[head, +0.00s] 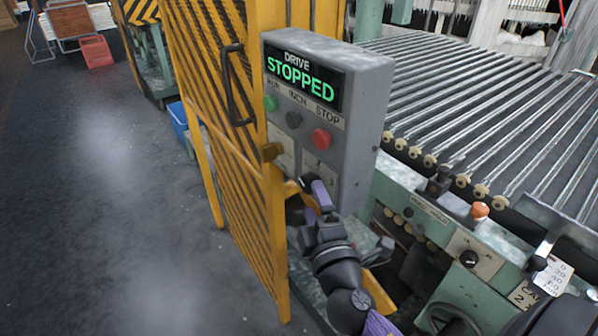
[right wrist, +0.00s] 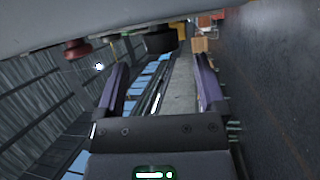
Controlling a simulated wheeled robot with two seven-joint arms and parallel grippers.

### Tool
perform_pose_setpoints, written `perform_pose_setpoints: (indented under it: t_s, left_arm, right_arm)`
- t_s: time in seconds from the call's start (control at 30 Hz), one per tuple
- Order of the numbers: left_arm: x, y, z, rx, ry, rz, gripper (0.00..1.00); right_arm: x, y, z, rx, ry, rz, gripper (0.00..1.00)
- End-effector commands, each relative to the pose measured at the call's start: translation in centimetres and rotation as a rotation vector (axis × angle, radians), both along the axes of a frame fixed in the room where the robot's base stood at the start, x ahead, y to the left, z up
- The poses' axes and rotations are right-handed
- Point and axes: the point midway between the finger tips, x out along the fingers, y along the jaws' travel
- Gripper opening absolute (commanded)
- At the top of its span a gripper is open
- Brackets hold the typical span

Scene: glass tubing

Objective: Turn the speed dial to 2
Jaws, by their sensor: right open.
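The grey drive box (head: 375,85) in the head view has a lit display (head: 302,78) reading "DRIVE STOPPED". Green, dark and red buttons sit below it. Under them is a pale plate (head: 320,170) with figures 2 and 3 visible. The dial on this plate is hidden in the head view, so its setting cannot be read. My right gripper (head: 312,190) is at the plate's lower edge. In the right wrist view my right gripper (right wrist: 160,78) is open, with a black knob (right wrist: 160,40) beyond and between its fingertips, apparently the dial. My left gripper is not in view.
A yellow mesh guard (head: 235,150) with a black handle stands just left of the box. A roller conveyor (head: 480,100) lies to the right.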

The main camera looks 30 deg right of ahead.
Motion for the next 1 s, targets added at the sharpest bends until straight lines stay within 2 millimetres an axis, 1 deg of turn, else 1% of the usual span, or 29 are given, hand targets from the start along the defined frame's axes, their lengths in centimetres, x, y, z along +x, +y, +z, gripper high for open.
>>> perform_pose_setpoints:
  t_s: [0.03, 0.1, 0.23, 0.4, 0.6, 0.63, 0.67, 0.7, 0.87, 0.9, 0.97, 1.0]
  left_arm:
    - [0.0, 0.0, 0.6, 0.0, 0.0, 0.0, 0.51]
    - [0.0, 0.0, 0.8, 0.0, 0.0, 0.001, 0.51]
    - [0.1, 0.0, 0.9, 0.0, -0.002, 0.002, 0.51]
    - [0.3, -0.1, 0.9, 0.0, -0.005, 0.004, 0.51]
    - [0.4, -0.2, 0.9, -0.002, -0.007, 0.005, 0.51]
    - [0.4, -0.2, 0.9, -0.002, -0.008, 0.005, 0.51]
    - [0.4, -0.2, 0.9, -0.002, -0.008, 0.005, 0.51]
    - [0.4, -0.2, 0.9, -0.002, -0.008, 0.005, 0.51]
    - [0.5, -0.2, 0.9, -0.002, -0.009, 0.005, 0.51]
    - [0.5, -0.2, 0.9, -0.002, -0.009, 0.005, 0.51]
    - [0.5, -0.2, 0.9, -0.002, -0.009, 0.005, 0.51]
    - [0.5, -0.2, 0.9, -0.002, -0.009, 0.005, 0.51]
  right_arm:
    - [1.2, -0.4, 0.6, -0.004, -0.004, 0.0, 0.9]
    - [2.5, -0.8, 0.6, -0.002, -0.002, -0.001, 0.9]
    - [4.1, -1.4, 0.6, 0.0, 0.0, 0.0, 0.9]
    - [4.9, -1.6, 0.6, 0.002, 0.002, -0.001, 0.9]
    - [4.9, -1.6, 0.5, 0.002, 0.003, 0.0, 0.9]
    - [4.9, -1.6, 0.5, 0.002, 0.003, 0.0, 0.85]
    - [4.9, -1.6, 0.5, 0.002, 0.003, 0.0, 0.79]
    - [4.9, -1.6, 0.5, 0.002, 0.003, 0.0, 0.71]
    - [4.9, -1.6, 0.5, 0.002, 0.003, 0.0, 0.37]
    - [4.9, -1.6, 0.5, 0.002, 0.003, 0.0, 0.28]
    - [4.9, -1.6, 0.5, 0.003, 0.002, 0.001, 0.15]
    - [4.9, -1.6, 0.5, 0.003, 0.002, 0.001, 0.07]
